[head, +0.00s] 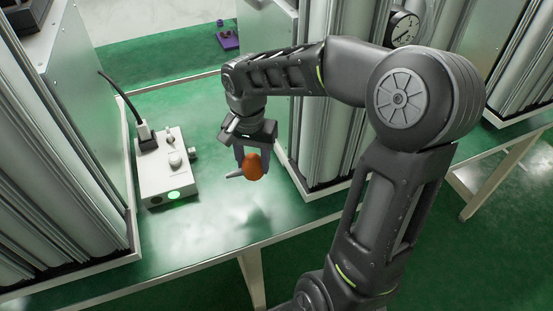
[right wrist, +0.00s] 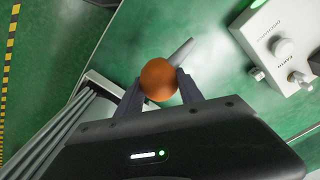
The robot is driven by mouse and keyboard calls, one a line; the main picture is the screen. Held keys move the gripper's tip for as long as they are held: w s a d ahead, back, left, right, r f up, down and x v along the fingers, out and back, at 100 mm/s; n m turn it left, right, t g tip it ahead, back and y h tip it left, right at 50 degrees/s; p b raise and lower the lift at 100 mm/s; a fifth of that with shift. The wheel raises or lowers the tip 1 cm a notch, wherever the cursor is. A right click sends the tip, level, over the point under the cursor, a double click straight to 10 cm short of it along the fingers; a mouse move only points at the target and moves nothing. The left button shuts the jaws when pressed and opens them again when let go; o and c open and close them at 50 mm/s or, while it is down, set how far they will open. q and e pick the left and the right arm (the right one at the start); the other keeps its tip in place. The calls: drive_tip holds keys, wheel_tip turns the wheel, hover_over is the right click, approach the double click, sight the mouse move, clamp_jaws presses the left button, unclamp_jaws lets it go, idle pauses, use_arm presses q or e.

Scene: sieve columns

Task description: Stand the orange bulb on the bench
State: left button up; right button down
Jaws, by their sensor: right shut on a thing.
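The orange bulb (head: 253,167) is a rounded rubber-like ball with a short grey nozzle (head: 234,175) pointing left. My right gripper (head: 251,160) is shut on it and holds it above the green bench (head: 205,223), with a faint dark patch on the bench below. In the right wrist view the bulb (right wrist: 158,79) sits between the two fingers (right wrist: 160,92), with the grey nozzle (right wrist: 181,51) pointing up and right. The nozzle looks tilted well away from upright. My left gripper is not in view.
A white control box (head: 165,178) with a knob, a green light and a black plug stands left of the bulb. Tall sieve columns (head: 75,150) flank the bench at left and right. The bench front between them is clear. A purple object (head: 228,40) lies farther back.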

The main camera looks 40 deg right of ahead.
sight(252, 157)
wheel_tip(252, 157, down, 5)
drive_tip(key=shift+f, duration=0.2)
drive_tip(key=shift+f, duration=0.1)
drive_tip(key=shift+f, duration=1.75)
drive_tip(key=shift+f, duration=0.2)
drive_tip(key=c, duration=0.8)
unclamp_jaws()
drive_tip(key=shift+o, duration=0.2)
drive_tip(key=shift+r, duration=0.1)
wheel_tip(252, 157, up, 12)
drive_tip(key=shift+s+a+r, duration=0.1)
drive_tip(key=shift+a+r, duration=0.05)
